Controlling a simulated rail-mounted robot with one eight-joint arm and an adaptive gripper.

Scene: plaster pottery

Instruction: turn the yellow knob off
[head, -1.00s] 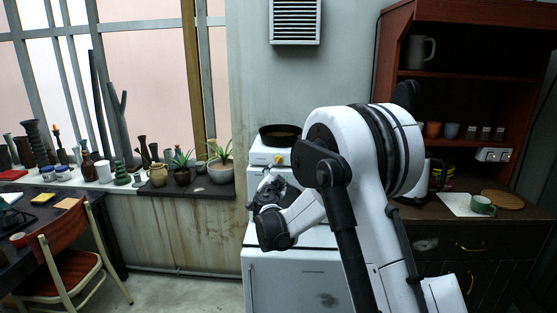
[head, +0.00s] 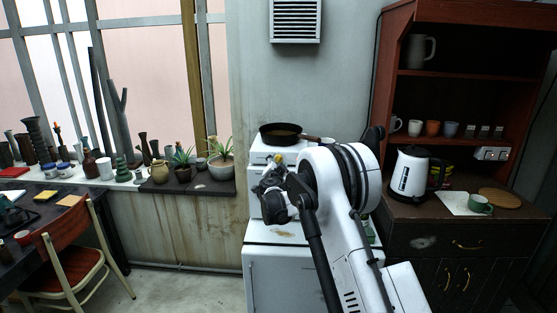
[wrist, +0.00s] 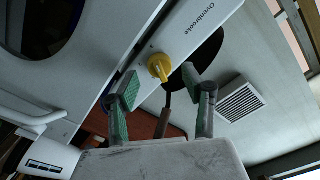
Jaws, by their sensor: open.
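The yellow knob (wrist: 159,67) is on the white front panel of an appliance marked "Overbrooke" (wrist: 198,18). In the wrist view it appears between and just beyond the two green-padded fingertips of my gripper (wrist: 160,82). The fingers are spread apart, with nothing held between them, and I see no clear contact with the knob. In the head view the knob (head: 278,159) is small and partly hidden behind my gripper (head: 271,172), at the upper front of the white appliance (head: 259,152).
A dark pan (head: 281,132) sits on top of the appliance, its handle pointing right. A white kettle (head: 410,174) and a green mug (head: 480,205) stand on the brown cabinet at right. Potted plants (head: 220,160) line the sill at left.

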